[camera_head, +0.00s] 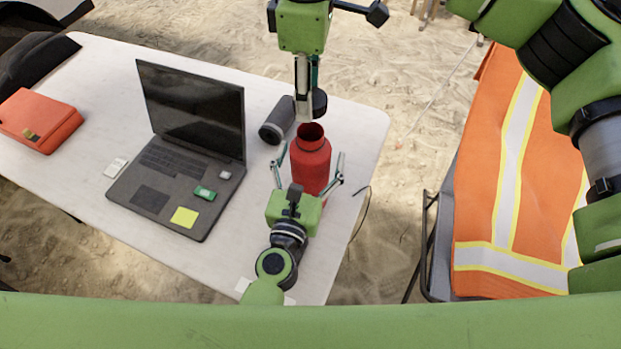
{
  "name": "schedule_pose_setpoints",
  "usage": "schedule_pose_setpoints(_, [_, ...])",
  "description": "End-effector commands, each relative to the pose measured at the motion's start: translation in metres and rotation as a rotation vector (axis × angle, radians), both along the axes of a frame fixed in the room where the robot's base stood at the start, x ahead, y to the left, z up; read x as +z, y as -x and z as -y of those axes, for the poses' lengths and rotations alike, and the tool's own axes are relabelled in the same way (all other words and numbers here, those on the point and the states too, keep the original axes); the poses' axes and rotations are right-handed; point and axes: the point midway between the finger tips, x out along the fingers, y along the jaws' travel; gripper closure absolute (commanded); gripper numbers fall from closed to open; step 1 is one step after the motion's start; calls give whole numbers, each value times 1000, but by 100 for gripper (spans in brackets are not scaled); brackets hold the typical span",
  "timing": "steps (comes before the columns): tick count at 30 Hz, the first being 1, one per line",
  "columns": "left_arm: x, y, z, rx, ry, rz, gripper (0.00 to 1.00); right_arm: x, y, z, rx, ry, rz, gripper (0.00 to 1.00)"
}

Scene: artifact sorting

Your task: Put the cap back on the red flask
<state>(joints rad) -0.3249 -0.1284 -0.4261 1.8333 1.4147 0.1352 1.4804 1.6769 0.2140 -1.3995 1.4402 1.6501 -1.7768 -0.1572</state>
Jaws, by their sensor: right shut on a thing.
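The red flask (309,167) stands upright on the white table, its round mouth open at the top. My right gripper (310,90) comes down from the top and is shut on the black cap (319,104). The cap is just above the flask's mouth, slightly right of it in the picture. My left gripper (311,164) is low at the near side of the flask, its fingers spread to either side. They look apart from the flask's walls, though contact is hard to judge.
A dark cylinder (276,121) lies left of the flask. An open laptop (160,180) and an orange case (40,118) are farther left on the table (350,125). An orange vest (490,190) lies to the right, across a sandy gap. A thin cable is near the table's right edge.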

Motion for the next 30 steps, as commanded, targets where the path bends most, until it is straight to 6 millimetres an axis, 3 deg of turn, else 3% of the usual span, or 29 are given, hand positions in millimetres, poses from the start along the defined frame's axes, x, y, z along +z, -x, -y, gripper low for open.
schedule_pose_setpoints(2, [0,0,0,0,0,0,20,0,0,0,0,0,0,66])
schedule_pose_setpoints(9, [0,0,0,0,0,0,80,0,0,0,0,0,0,66])
schedule_pose_setpoints(13, [0,0,0,0,0,0,80,-5,0,0,0,1,-2,66])
schedule_pose_setpoints(22, [0,0,0,0,0,0,80,-46,0,0,0,0,-2,66])
schedule_pose_setpoints(30, [0,0,0,0,0,0,80,-50,0,0,0,0,0,66])
